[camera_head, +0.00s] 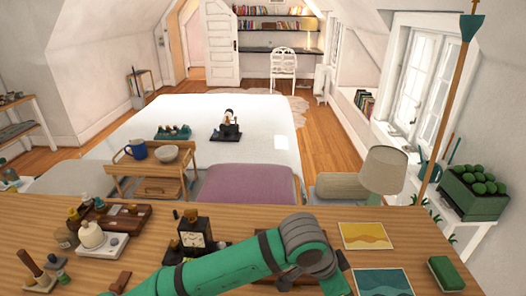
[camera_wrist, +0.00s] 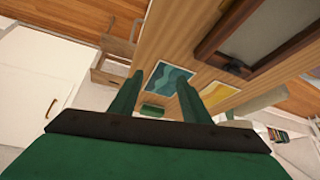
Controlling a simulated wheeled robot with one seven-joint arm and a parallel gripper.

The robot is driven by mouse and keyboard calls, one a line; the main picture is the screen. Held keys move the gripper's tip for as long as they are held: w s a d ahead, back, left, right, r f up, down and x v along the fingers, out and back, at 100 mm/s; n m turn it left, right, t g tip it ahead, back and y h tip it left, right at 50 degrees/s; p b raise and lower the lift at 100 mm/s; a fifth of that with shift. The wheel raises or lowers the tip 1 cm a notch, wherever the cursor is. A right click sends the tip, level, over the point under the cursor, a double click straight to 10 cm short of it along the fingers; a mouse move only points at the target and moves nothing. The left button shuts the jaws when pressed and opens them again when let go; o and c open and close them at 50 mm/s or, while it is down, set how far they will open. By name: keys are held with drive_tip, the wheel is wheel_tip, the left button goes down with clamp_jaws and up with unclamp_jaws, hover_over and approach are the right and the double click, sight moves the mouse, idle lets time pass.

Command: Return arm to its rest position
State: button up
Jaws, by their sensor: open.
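My gripper (camera_wrist: 159,79) shows in the wrist view with its two green fingers spread apart and nothing between them. Past the fingers lie a teal wave print and a yellow print on the wooden tabletop. In the head view my green arm crosses the near edge of the wooden table (camera_head: 390,240), bending at a grey joint. My gripper itself is out of sight in the head view.
A black clock-like item (camera_head: 195,234), a white kettle-like pot (camera_head: 91,235) and small items crowd the table's left. The yellow print (camera_head: 367,235), teal print (camera_head: 382,281) and green box (camera_head: 446,272) lie right. A lamp (camera_head: 384,170) stands beyond the table.

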drive_tip(key=d+r+t+h, duration=0.1)
drive_tip(key=d+r+h, duration=0.55)
drive_tip(key=d, duration=0.45)
drive_tip(key=w+r+n+t+h, duration=0.4)
drive_tip(key=r+n+t+h, duration=0.1)
drive_tip(key=r+n+t, duration=0.25)
drive_tip(key=s+a+f+n+t+y, duration=0.35)
drive_tip(key=a+f+n+y, duration=0.35)
drive_tip(key=f, duration=0.3)
drive_tip(key=s+a+f+n+t+y, duration=0.3)
drive_tip(key=a+f+n+t+y, duration=0.25)
drive_tip(key=a+f, duration=0.4)
drive_tip(key=s+a+f+m+g+y, duration=0.1)
drive_tip(key=s+a+f, duration=0.2)
drive_tip(key=s, duration=0.5)
drive_tip(key=s+a+f+m+g+y, duration=0.1)
drive_tip(key=s+a+f+m+y, duration=0.1)
drive_tip(key=s+a, duration=0.4)
drive_tip(key=s+a+f+m+g+y, duration=0.1)
drive_tip(key=s+a+f, duration=0.3)
drive_tip(key=s, duration=0.6)
drive_tip(key=shift+s+a+f+m+g+y, duration=0.2)
drive_tip(key=shift+s+f+m+g+y, duration=0.1)
drive_tip(key=shift+f+g+y, duration=0.1)
